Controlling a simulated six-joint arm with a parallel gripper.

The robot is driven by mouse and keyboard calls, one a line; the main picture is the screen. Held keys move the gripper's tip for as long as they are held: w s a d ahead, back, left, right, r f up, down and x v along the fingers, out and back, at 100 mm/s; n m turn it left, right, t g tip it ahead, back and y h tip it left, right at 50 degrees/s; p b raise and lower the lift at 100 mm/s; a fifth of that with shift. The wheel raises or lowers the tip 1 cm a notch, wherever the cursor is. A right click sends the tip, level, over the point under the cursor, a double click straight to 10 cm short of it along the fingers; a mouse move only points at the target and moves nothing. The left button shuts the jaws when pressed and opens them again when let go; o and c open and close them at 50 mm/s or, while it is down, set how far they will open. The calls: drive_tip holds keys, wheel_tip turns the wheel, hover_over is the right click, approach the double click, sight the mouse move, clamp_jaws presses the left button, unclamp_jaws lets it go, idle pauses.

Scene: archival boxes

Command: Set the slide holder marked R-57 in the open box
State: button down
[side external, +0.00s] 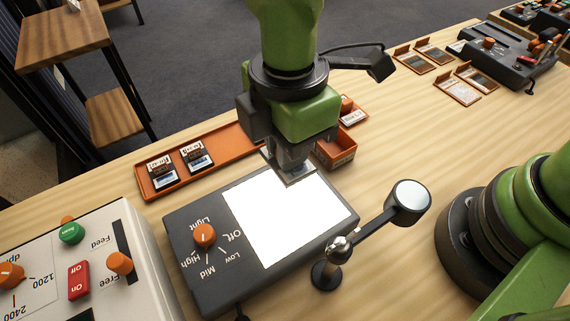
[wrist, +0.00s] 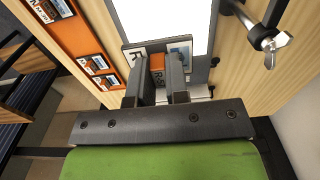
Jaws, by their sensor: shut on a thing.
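My gripper (side external: 290,163) is shut on a slide holder (side external: 301,181) and holds it over the far edge of the lit panel. In the wrist view my gripper (wrist: 162,82) has the holder (wrist: 184,48) between its two fingers. The holder shows a pale label, an orange middle and a bluish part; the label begins with R, but the fingers hide the rest. A small open orange box (side external: 341,159) stands just right of my gripper in the side view, partly hidden behind it.
An orange tray (side external: 222,147) with two labelled holders (side external: 162,172) lies left of my gripper. The light panel (side external: 290,220) has a knob. A magnifier on a stand (side external: 408,197) rises to the right. Flat opened cases (side external: 457,90) lie farther back. Bare table shows between them.

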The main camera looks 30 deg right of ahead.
drive_tip(key=w+d+f, duration=0.2)
drive_tip(key=d, duration=0.2)
drive_tip(key=w+d+f, duration=0.2)
drive_tip(key=d, duration=0.3)
drive_tip(key=w+d+f, duration=0.2)
drive_tip(key=d, duration=0.2)
drive_tip(key=shift+w+d+f, duration=0.15)
drive_tip(key=shift+d, duration=0.15)
drive_tip(key=shift+f, duration=0.95)
drive_tip(key=shift+f, duration=0.1)
drive_tip(key=shift+f, duration=0.8)
drive_tip(key=shift+f, duration=0.75)
drive_tip(key=shift+f, duration=0.15)
